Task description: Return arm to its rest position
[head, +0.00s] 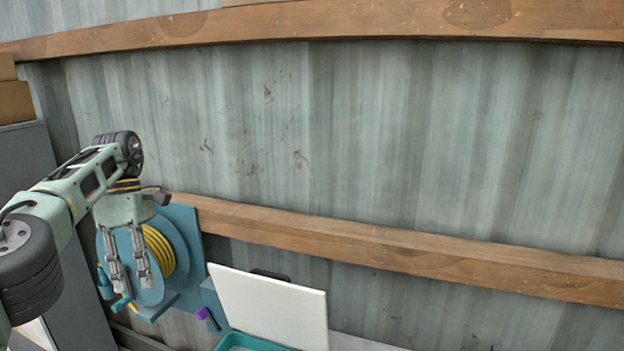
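My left arm comes in from the left edge, rises to a dark wrist joint and bends down. My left gripper (132,284) hangs fingers down, with its two grey fingers apart and nothing visible between them. In the picture it overlaps a blue hose reel (187,232) with yellow hose (160,251) wound on it. I cannot tell whether the fingers touch the reel. My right gripper is out of view.
A white panel (270,306) stands tilted at a teal bin (248,343) at the bottom. A grey cabinet (28,160) with cardboard boxes (14,102) stands at left. Wooden rails (420,255) cross the corrugated wall (400,140). A small purple item (203,313) is beside the reel.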

